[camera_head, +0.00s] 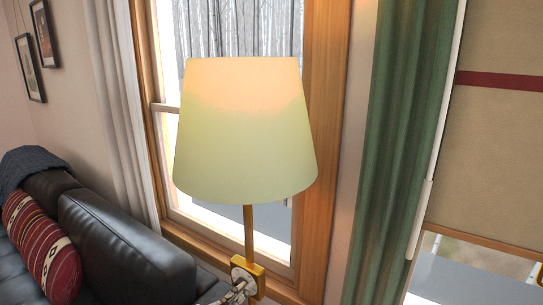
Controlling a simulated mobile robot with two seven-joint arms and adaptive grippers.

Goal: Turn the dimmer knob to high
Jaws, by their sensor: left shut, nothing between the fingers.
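A floor lamp with a cream, lit shade (245,135) stands before the window. Its brass post (251,228) runs down to a small gold box (258,268) near the bottom edge of the view. A pale round dial (240,272) shows on the front of the box; it looks like the dimmer knob. My left gripper (239,287) is shut and empty, right at the lower front of the dial and partly covering it. I cannot tell whether it touches the knob. The knob's setting is too small to read. My right gripper is not in view.
A black leather sofa (115,245) with a red striped pillow (43,245) and a dark knit throw (32,165) stands at the left. A wood-framed window (322,140) is behind the lamp. A green curtain (400,150) hangs to the right.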

